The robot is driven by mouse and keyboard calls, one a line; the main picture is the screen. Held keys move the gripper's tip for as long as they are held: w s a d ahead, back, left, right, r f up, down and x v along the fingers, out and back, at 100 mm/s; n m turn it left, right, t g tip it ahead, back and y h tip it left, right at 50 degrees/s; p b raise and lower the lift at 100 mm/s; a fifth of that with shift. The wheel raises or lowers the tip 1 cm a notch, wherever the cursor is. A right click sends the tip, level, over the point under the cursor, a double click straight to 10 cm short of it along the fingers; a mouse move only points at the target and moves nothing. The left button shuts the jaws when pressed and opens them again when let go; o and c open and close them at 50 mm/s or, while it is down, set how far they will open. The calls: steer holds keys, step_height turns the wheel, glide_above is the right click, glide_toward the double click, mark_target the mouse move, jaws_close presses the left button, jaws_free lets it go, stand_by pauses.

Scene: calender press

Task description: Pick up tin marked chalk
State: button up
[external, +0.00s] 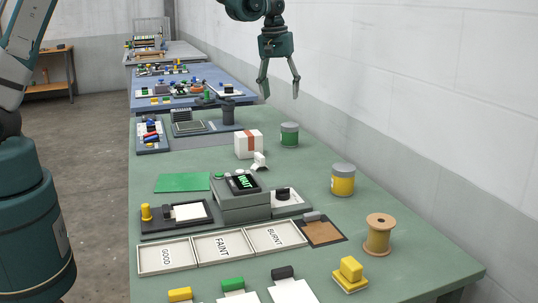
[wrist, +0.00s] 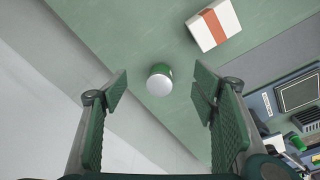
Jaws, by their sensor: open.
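Two tins stand on the green bench: a green tin (external: 289,138) with a grey lid near the wall, and a yellow tin (external: 343,184) with a grey lid, closer to the camera. Their labels are too small to read, so I cannot tell which is marked chalk. My gripper (external: 281,92) is open and empty, pointing down above the bench near the green tin. In the wrist view the green tin (wrist: 162,68) appears between my open fingers (wrist: 160,88), below them and not touched. The yellow tin is not visible in the wrist view.
A white box with an orange band (external: 249,145) stands left of the green tin; it also shows in the wrist view (wrist: 225,22). A dark cup (external: 228,113), a grey machine (external: 240,200) and a wooden spool (external: 379,236) stand around. The wall runs along the right.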

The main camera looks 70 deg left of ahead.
mark_target(290, 124)
steer(key=w+a+f+n, duration=0.1)
steer(key=w+a+f, duration=0.1)
steer(key=f, duration=0.2)
steer(key=w+a+f+g, duration=0.1)
steer(key=w+a+f, duration=0.1)
steer(key=f, duration=0.2)
steer(key=w+a+f+n, duration=0.1)
steer(key=w+a+f, duration=0.1)
steer(key=f, duration=0.1)
steer(key=shift+w+a+f+n+p, duration=0.3)
steer(key=shift+w+a+f, duration=0.1)
steer(key=shift+f, duration=1.3)
steer(key=shift+s+f, duration=0.1)
steer(key=shift+f, duration=2.5)
steer(key=c, duration=1.1)
steer(key=shift+r, duration=5.05)
